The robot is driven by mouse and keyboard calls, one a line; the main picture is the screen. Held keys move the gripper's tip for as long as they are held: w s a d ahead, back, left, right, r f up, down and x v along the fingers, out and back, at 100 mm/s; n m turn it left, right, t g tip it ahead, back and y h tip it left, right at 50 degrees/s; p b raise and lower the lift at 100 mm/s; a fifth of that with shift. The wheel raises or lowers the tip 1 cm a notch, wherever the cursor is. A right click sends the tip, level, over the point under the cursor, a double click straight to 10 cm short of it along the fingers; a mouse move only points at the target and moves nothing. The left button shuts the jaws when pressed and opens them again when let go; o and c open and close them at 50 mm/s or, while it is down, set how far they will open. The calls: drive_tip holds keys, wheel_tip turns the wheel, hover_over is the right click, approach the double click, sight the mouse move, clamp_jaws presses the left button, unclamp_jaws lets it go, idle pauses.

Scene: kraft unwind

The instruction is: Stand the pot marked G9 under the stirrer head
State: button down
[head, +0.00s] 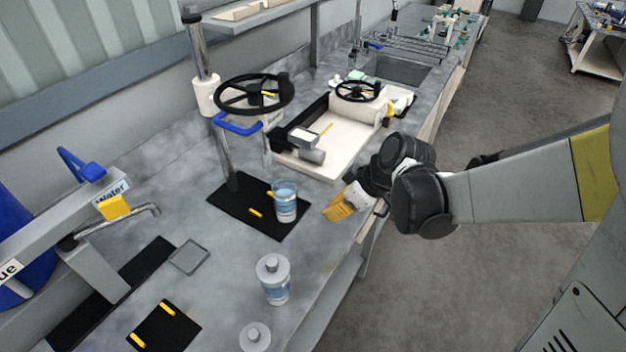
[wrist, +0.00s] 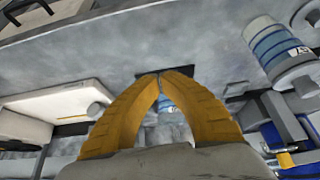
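A clear pot with a blue label (head: 285,203) stands upright on the black base plate (head: 229,209) of the stirrer stand, near its right edge. Its marking is too small to read. The stirrer head (head: 265,145) is on the post above and left of the pot; I cannot tell whether they line up. My gripper (head: 335,208) is to the right of the pot and apart from it. In the wrist view its orange fingers (wrist: 165,74) meet at the tips, with nothing seen held. A bluish patch shows between them, mostly hidden.
Another capped bottle (head: 255,337) is at the bottom edge. A white tray machine (head: 331,145) stands behind my gripper. A water tap (head: 120,222) is at left.

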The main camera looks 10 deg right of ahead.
sight(287, 209)
drive_tip(key=b+x, duration=0.3)
drive_tip(key=x, duration=0.6)
drive_tip(key=shift+b, duration=0.3)
drive_tip(key=w+a, duration=0.1)
drive_tip(key=w+a+b, duration=0.1)
drive_tip(key=shift+a+f, duration=0.15)
drive_tip(key=shift+a, duration=0.1)
drive_tip(key=shift+w+a, duration=0.25)
drive_tip(key=shift+a, duration=0.1)
drive_tip(key=w+a, duration=0.1)
drive_tip(key=a, duration=0.1)
drive_tip(key=w+a, duration=0.1)
drive_tip(key=w, duration=0.1)
drive_tip(key=shift+a, duration=0.35)
drive_tip(key=shift+s, duration=0.1)
